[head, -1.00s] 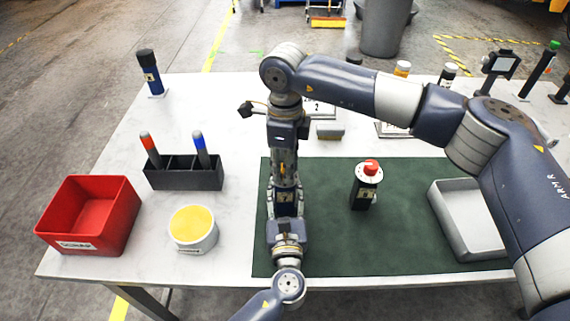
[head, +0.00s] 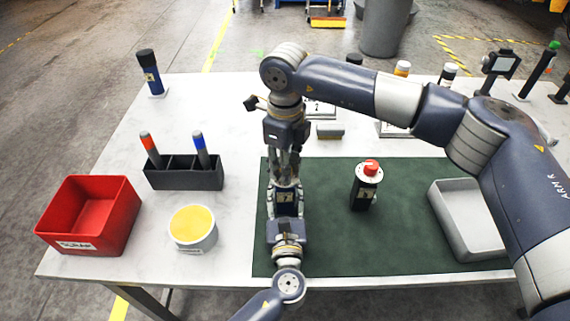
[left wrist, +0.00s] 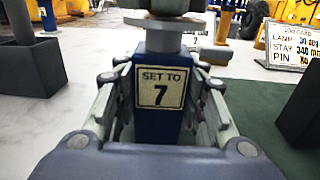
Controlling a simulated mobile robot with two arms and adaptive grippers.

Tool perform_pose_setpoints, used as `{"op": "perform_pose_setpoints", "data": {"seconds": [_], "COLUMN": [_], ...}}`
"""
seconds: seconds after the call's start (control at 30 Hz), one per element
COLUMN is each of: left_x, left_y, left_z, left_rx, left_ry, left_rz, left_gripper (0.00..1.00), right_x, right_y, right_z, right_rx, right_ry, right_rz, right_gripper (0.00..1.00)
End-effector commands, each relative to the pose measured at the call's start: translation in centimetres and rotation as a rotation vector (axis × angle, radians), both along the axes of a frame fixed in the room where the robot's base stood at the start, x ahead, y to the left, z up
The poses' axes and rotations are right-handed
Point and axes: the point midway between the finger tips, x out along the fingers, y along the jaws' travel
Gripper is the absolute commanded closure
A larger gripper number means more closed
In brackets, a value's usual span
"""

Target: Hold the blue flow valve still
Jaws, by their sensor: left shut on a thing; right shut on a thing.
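The blue flow valve (head: 285,197) stands upright on the green mat, with a plate reading "SET TO 7". It fills the middle of the left wrist view (left wrist: 158,122), with a grey disc above its body. My left gripper (head: 286,209) comes from the near side and is shut on the body, one finger on each side. My right gripper (head: 286,166) reaches down from above and is shut on the valve's top. The right fingers largely hide that top in the head view, and the knob's setting cannot be read.
A black valve with a red knob (head: 365,187) stands right on the green mat (head: 400,245). A grey tray (head: 446,228) is farther right. Left are a red bin (head: 118,225), a yellow-topped round container (head: 193,230) and a black pen holder (head: 183,179). A dark-blue cylinder (head: 150,75) stands back left.

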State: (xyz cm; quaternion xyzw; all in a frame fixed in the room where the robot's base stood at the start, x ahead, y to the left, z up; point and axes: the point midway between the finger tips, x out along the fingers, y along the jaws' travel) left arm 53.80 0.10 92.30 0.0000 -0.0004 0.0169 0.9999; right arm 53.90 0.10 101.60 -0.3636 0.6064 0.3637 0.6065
Motion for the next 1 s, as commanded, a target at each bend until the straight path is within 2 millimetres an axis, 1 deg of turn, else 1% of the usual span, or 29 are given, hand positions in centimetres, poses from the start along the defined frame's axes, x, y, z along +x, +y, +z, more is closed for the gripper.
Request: {"op": "perform_pose_setpoints", "data": {"seconds": [0.03,0.07,0.1,0.13,0.17,0.47,0.57,0.67,1.0], "left_x": [-0.1,-0.1,-0.1,-0.1,-0.1,-0.1,-0.1,-0.1,-0.1], "left_y": [0.0,0.0,0.0,0.0,0.0,0.0,0.0,0.0,0.0], "left_z": [-0.4,-0.4,-0.4,-0.4,-0.4,-0.4,-0.4,-0.4,-0.4], "left_rx": [0.002,0.002,0.002,0.002,0.002,0.001,0.001,0.001,0.001], "left_ry": [0.008,0.008,0.008,0.008,0.008,0.008,0.008,0.008,0.008], "left_rz": [-0.001,-0.001,-0.001,-0.001,-0.001,-0.001,-0.001,-0.001,0.0], "left_gripper": [1.0,1.0,1.0,1.0,1.0,1.0,1.0,1.0,1.0], "right_x": [0.0,0.0,0.0,0.0,0.0,0.0,0.1,0.1,0.1], "right_y": [0.0,0.0,0.0,0.0,0.0,0.0,0.0,0.0,0.0], "right_z": [0.0,0.0,0.0,0.0,0.0,0.0,0.6,1.8,8.9], "right_rx": [0.001,0.001,0.001,0.0,0.0,0.0,0.001,0.0,0.001], "right_ry": [-0.002,-0.002,-0.002,-0.001,-0.001,-0.001,-0.003,-0.004,-0.005], "right_rz": [0.0,0.001,0.001,0.001,0.001,0.001,0.001,0.001,0.001], "right_gripper": [0.98,0.72,0.63,0.56,0.53,0.53,0.53,0.53,0.53]}}
